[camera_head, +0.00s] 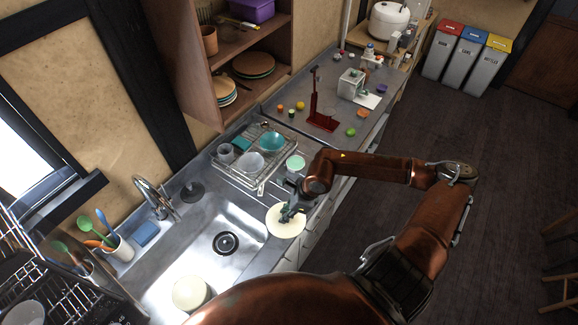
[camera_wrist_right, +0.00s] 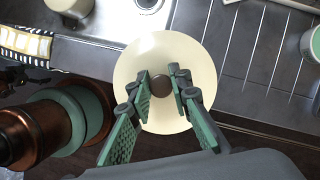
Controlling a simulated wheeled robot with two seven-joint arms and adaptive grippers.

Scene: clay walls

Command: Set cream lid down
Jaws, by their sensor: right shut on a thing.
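The cream lid (camera_head: 281,228) is a round pale disc with a dark knob, near the front edge of the counter just right of the sink basin. My right gripper (camera_head: 289,212) is over it. In the right wrist view the lid (camera_wrist_right: 165,50) lies flat beneath the fingers, and my right gripper (camera_wrist_right: 161,88) is shut on its dark knob. I cannot tell whether the lid touches the counter. My left gripper is not in view.
A cream round container (camera_head: 189,293) stands at the sink's front. The sink drain (camera_head: 226,243) is left of the lid. A green-topped tub (camera_head: 295,162) and a dish rack (camera_head: 262,183) stand behind. The ribbed drainboard (camera_wrist_right: 262,60) beside the lid is bare.

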